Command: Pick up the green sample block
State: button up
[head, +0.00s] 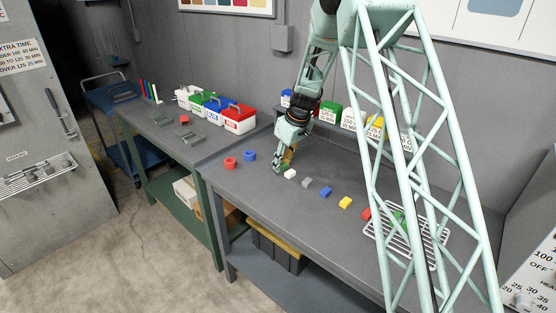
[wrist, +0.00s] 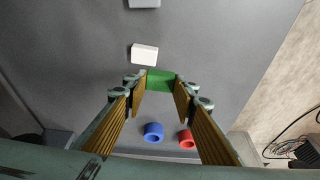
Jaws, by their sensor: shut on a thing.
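The green sample block (wrist: 160,80) is between my fingertips in the wrist view. My gripper (wrist: 160,88) is shut on it, one finger on each side. In the head view my gripper (head: 280,166) is low over the front table, just left of the white block (head: 290,174). The block in its jaws is not clearly visible there. Whether the block touches the table or hangs slightly above it, I cannot tell.
On the table (head: 285,205) stand a red ring (head: 231,163), a blue ring (head: 250,155), and grey (head: 307,182), blue (head: 325,192), yellow (head: 345,202) and red (head: 366,214) blocks. A wire rack (head: 428,242) is at right; coloured boxes stand behind.

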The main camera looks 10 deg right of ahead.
jog(key=s, duration=0.2)
jog(key=s+d, duration=0.1)
jog(key=s, duration=0.5)
jog(key=shift+s+d+r+b, duration=0.25)
jog(key=shift+d+r+b, duration=0.05)
jog(key=shift+d+r, duration=0.1)
jog(key=shift+s+a, duration=0.1)
